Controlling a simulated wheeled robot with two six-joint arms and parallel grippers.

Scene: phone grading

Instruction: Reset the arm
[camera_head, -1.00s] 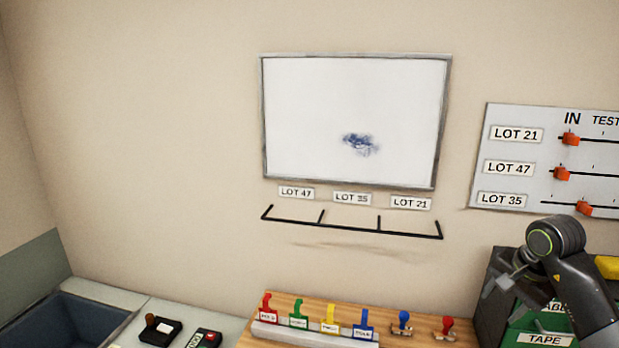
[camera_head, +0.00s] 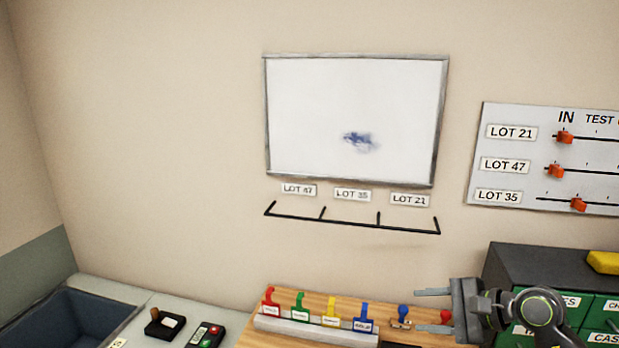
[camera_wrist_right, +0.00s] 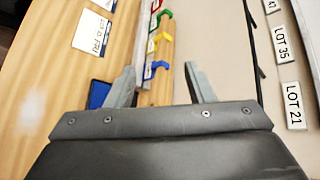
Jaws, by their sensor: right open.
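My right gripper (camera_head: 434,299) is at the lower right of the head view, its two fingers apart and pointing left, with nothing between them. It is in front of the right end of the wooden shelf (camera_head: 283,303), near the blue stamp (camera_head: 402,315) and red stamp (camera_head: 446,318). In the right wrist view its fingers (camera_wrist_right: 160,85) frame the row of coloured tags from both sides, apart from them. My left gripper is not in view.
A green drawer cabinet (camera_head: 500,262) with a yellow block (camera_head: 603,262) on top stands behind my right arm. A whiteboard (camera_head: 330,100) with a blue smudge, an empty black rack (camera_head: 350,224) and a slider board (camera_head: 490,150) are on the wall. A blue-grey bin (camera_head: 65,322) is lower left.

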